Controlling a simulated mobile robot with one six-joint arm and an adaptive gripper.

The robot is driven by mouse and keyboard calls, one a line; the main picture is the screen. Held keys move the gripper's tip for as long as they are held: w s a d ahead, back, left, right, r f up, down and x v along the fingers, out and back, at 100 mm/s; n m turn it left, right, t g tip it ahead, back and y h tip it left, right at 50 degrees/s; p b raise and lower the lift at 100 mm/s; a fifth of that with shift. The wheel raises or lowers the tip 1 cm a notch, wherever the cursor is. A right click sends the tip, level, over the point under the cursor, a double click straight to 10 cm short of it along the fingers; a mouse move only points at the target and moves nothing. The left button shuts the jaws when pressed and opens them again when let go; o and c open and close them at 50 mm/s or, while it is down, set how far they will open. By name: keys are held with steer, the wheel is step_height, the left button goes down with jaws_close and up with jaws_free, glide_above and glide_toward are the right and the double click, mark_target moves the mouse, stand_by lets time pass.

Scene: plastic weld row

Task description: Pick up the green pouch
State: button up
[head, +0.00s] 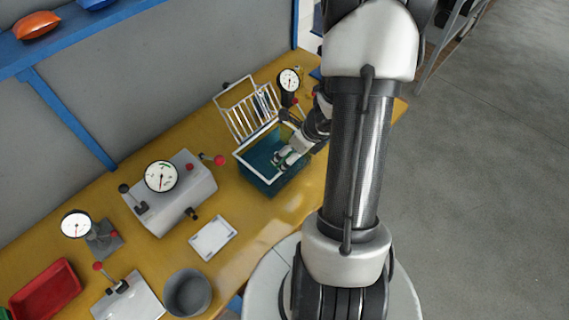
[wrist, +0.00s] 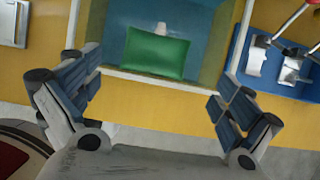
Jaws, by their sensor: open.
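The green pouch (wrist: 156,54) lies inside a teal bin with a pale rim, in the upper middle of the wrist view. In the head view the bin (head: 262,178) stands on the yellow bench, and my arm's end partly covers it; I cannot make out the pouch clearly there. My gripper (wrist: 155,100) is open, its two fingers wide apart on either side of the pouch in the wrist view, with nothing between them. In the head view my gripper (head: 284,160) is at the bin's opening.
A white wire rack (head: 250,108) stands behind the bin, with a dial gauge (head: 289,80) beside it. A grey gauge box (head: 172,195), a white card (head: 213,237), a grey cup (head: 187,293) and a red tray (head: 45,292) are on the yellow bench (head: 255,222). A blue tray (wrist: 270,70) holds metal parts.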

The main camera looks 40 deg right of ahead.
mark_target(285, 157)
steer(key=x, duration=0.1)
steer(key=b+x, duration=0.1)
steer(key=x, duration=0.1)
steer(key=w+b+x, duration=0.1)
steer(key=x, duration=0.1)
steer(key=shift+s+a+r, duration=0.1)
steer(key=shift+a+r, duration=0.1)
steer(key=shift+a, duration=0.15)
steer(key=shift+f+b, duration=0.35)
steer(key=shift+b, duration=0.05)
steer(key=shift+r, duration=0.1)
steer(key=shift+c, duration=0.5)
steer(key=c, duration=0.9)
step_height(285, 157, up, 20)
steer(key=p, duration=1.4)
